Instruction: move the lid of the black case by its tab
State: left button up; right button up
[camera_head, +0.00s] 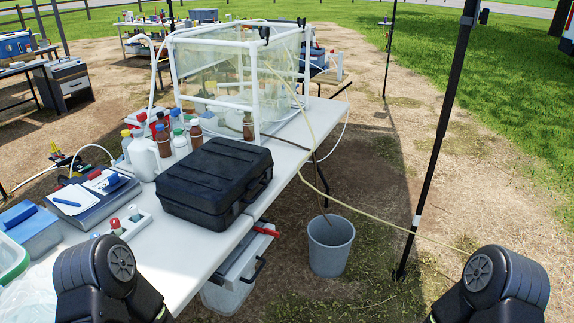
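The black case (212,178) lies shut on the white table, its lid down. A handle or latch (257,186) shows on its right-hand side. I cannot make out which part is the lid's tab. My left arm comes in at the bottom left and my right arm at the bottom right. Only their dark, rounded arm links show. Both grippers are outside the view. Neither visible arm part touches the case.
Several bottles (165,141) stand behind the case at left. A white-framed clear enclosure (235,75) stands behind it. A clipboard (80,200) and blue box (30,228) lie left. A grey bucket (330,246) stands on the ground, right of the table (190,262). A dark pole (437,140) rises at right.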

aim_at(210, 178)
jog(key=i+l, duration=0.2)
jog(key=l, duration=0.15)
jog(key=i+l+u, duration=0.1)
jog(key=l, duration=0.25)
jog(key=i+l, duration=0.25)
jog(key=i+l+u, duration=0.1)
jog(key=l, duration=0.35)
jog(key=i+l, duration=0.25)
jog(key=i+l+u, duration=0.1)
jog(key=l, duration=0.4)
jog(key=i+l, duration=0.2)
jog(key=l, duration=0.15)
jog(key=u, duration=0.05)
